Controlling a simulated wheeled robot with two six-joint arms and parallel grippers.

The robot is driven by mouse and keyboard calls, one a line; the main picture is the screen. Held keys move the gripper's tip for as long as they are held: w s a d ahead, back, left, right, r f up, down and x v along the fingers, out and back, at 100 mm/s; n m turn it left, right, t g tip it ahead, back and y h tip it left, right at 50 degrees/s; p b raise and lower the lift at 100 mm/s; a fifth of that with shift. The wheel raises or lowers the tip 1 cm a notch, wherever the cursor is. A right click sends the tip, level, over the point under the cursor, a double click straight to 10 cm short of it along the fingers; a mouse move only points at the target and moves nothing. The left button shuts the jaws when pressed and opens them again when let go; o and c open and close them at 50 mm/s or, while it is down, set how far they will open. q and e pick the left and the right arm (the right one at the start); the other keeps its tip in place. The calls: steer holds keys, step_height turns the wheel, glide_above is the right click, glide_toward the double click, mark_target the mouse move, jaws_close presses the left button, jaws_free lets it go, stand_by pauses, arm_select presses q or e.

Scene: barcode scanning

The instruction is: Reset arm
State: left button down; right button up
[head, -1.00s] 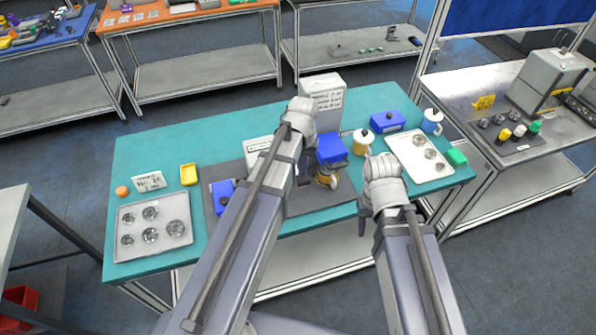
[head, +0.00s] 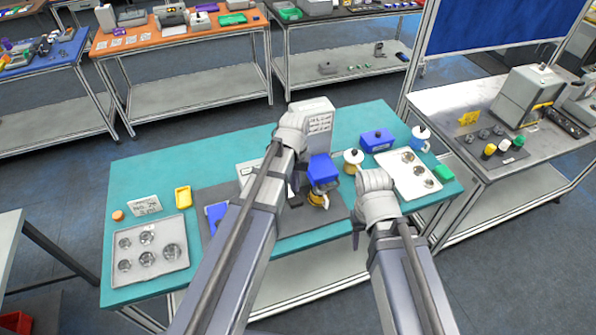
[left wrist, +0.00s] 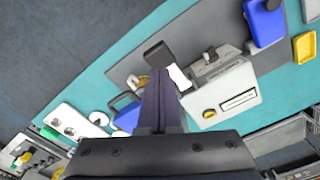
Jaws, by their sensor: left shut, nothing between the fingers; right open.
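My left arm reaches over the middle of the teal table (head: 240,135). The left gripper (left wrist: 161,85) is shut and empty in the left wrist view, above the dark mat (head: 264,215). A white device (left wrist: 220,95) with a yellow button lies beside its fingers there; it also shows in the head view (head: 247,173), partly behind my left arm. My right gripper (head: 357,236) is open at the table's front edge, its fingers partly hidden by its wrist.
A white box with a printed sheet (head: 319,127) stands behind the left wrist. A metal tray (head: 122,278) is at the left and a white tray (head: 425,165) at the right. A blue box (head: 377,140) and a yellow bin (head: 183,197) stand nearby. The table's back left is clear.

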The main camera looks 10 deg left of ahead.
arm_select(q)
steer(key=s+d+f+m+b, duration=0.2)
steer(key=s+d+f+b, duration=0.3)
steer(key=s+f+b, duration=0.2)
steer(key=s+d+f+m+y+b, duration=0.1)
steer(key=s+d+f+b, duration=0.4)
steer(key=f+b, duration=0.5)
steer(key=shift+s+d+f+m, duration=0.2)
steer(key=shift+s+f+m, duration=0.1)
steer(key=shift+s+m, duration=0.7)
steer(key=shift+s+a, duration=0.15)
steer(key=shift+s, duration=0.05)
